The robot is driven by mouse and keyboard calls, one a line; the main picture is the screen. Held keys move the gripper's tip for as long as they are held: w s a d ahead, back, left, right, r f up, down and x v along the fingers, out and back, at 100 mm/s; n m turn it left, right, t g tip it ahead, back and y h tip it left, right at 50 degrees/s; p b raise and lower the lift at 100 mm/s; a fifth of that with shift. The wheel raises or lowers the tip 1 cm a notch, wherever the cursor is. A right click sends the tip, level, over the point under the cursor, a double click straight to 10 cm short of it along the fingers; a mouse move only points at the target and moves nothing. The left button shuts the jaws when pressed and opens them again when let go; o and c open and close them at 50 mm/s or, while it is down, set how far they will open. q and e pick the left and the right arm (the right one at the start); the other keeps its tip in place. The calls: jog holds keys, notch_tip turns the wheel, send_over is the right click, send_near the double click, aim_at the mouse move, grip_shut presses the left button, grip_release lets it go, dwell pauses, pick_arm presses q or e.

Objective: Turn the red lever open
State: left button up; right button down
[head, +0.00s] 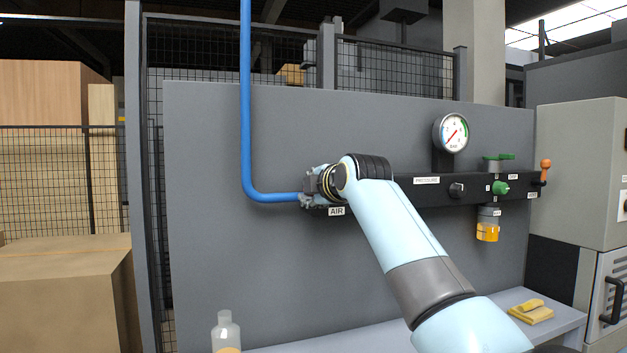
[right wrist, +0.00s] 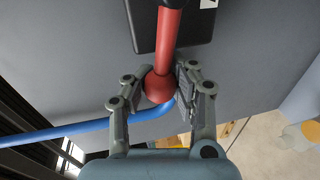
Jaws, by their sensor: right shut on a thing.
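The red lever (right wrist: 168,42) shows in the right wrist view as a red rod with a round red knob (right wrist: 159,86) at its end. My right gripper (right wrist: 162,84) has its two fingers closed on either side of the knob. In the head view my right gripper (head: 314,187) is at the left end of the black air panel, by the AIR label (head: 336,211), and it hides the lever there. My left gripper is not in view.
A blue pipe (head: 246,100) comes down and bends right to the AIR end. A pressure gauge (head: 451,132), a green knob (head: 501,188) and an orange-topped handle (head: 545,168) are further right. A bottle (head: 226,333) and yellow cloth (head: 531,312) are below.

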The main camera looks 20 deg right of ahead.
jog(key=shift+a+f+n+h+p, duration=0.1)
jog(key=shift+f+n+h+p, duration=0.3)
jog(key=shift+f+n, duration=0.75)
jog(key=shift+f, duration=0.15)
jog(key=c, duration=1.5)
grip_release()
jog(key=shift+s, duration=0.1)
jog(key=o, duration=0.4)
jog(key=shift+s+r, duration=0.25)
jog(key=shift+o, duration=0.5)
jog(key=shift+w+r, duration=0.1)
jog(key=s+r, duration=0.2)
jog(key=s, duration=0.9)
jog(key=shift+s+d+r, duration=0.15)
jog(key=shift+s+d, duration=0.05)
jog(key=shift+s, duration=0.15)
